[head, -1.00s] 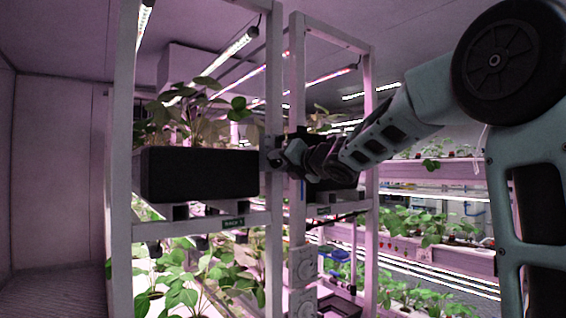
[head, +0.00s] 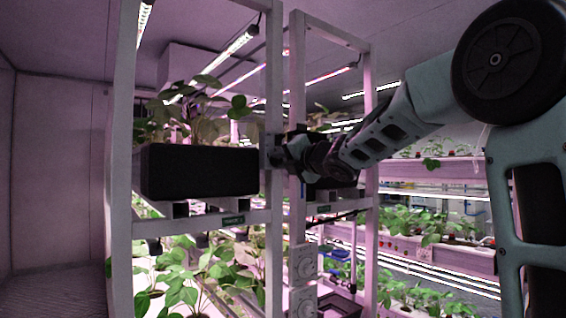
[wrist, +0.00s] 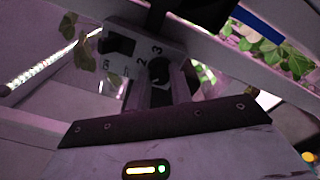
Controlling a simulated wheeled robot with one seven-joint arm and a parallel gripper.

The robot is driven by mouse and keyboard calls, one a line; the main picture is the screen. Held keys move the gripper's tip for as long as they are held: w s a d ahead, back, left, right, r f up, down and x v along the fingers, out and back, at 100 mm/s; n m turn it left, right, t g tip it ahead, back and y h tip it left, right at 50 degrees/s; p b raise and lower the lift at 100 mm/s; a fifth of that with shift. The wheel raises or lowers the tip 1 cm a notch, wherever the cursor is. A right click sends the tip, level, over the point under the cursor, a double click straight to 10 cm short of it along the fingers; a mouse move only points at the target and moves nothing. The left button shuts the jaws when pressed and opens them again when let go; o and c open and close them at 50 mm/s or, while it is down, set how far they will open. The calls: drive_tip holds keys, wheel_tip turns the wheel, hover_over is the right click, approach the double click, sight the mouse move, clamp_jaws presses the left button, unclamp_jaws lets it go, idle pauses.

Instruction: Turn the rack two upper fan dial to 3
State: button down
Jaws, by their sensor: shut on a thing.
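In the wrist view a pale dial plate (wrist: 112,62) carries printed marks, with 2 and 3 readable near the knob. The dark dial knob (wrist: 161,72) sits at the plate's right part, close to the 3. My gripper (wrist: 160,88) is shut on this knob; its fingers partly hide the knob, and its pointer is hard to make out. In the head view my gripper (head: 277,156) is at the rack's white post, level with the black planter. The dial itself is hidden there behind the gripper and wrist.
A black planter (head: 200,172) with leafy plants stands left of the gripper, above a small green rack label (head: 234,219). White round dials (head: 304,262) sit lower on another post. A blue strip (wrist: 258,28) and leaves show at the wrist view's upper right.

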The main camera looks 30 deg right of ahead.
drive_tip(key=m, duration=0.4)
drive_tip(key=shift+m, duration=0.4)
drive_tip(key=m, duration=0.5)
drive_tip(key=shift+m+p, duration=0.3)
drive_tip(key=m+p, duration=0.1)
drive_tip(key=m, duration=0.4)
drive_tip(key=shift+m+h, duration=0.3)
drive_tip(key=m+p, duration=0.2)
drive_tip(key=m, duration=0.3)
drive_tip(key=shift+f, duration=0.15)
drive_tip(key=shift+m, duration=0.3)
drive_tip(key=c, duration=1.3)
unclamp_jaws()
drive_tip(key=shift+o, duration=0.2)
drive_tip(key=shift+a, duration=0.1)
